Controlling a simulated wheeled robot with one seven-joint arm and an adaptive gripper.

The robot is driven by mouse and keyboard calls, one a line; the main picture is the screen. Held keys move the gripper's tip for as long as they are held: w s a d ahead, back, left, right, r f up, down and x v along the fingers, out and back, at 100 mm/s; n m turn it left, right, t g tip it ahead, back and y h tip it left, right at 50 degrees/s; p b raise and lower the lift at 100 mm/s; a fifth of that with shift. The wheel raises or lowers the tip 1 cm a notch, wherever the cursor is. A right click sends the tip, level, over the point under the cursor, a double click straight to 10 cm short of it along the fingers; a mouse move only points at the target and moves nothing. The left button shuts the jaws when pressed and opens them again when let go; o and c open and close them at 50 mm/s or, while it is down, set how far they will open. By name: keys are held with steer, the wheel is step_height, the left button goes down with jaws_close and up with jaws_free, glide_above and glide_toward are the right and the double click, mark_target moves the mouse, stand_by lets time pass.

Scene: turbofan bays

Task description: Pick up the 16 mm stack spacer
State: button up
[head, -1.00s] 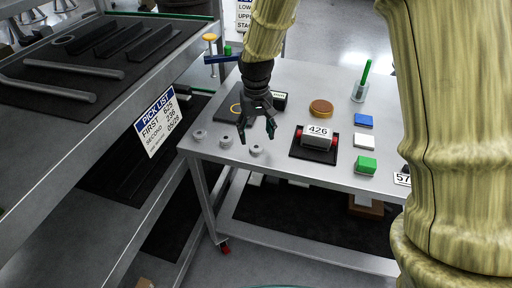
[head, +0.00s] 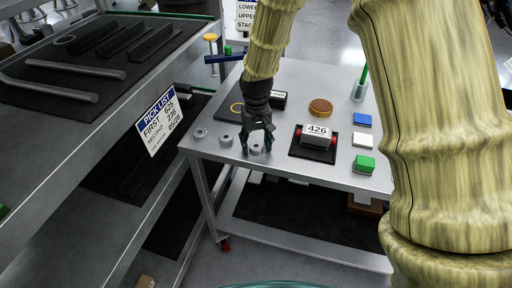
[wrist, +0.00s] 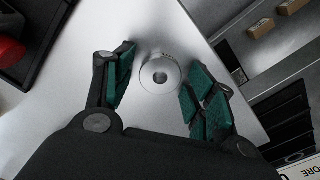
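Several small grey ring spacers stand near the front left edge of the metal table: one at the left (head: 200,133), one in the middle (head: 226,141) and one at the right (head: 257,149). I cannot read which is the 16 mm one. My gripper (head: 257,145) points down at the right-hand spacer. In the wrist view this round spacer (wrist: 160,76), with a centre hole and small marks on its rim, lies between the tips of my open gripper (wrist: 161,88). Gaps show on both sides, so the fingers do not appear to grip it.
A black mat holds a block labelled 426 (head: 317,136) right of my gripper. A brown round disc (head: 320,107), blue (head: 362,120), white (head: 362,139) and green (head: 364,163) blocks stand farther right. A shelf rack with a pick list (head: 157,121) stands left.

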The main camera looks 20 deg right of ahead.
steer(key=c, duration=0.8)
steer(key=shift+o, duration=0.2)
steer(key=shift+r, duration=0.1)
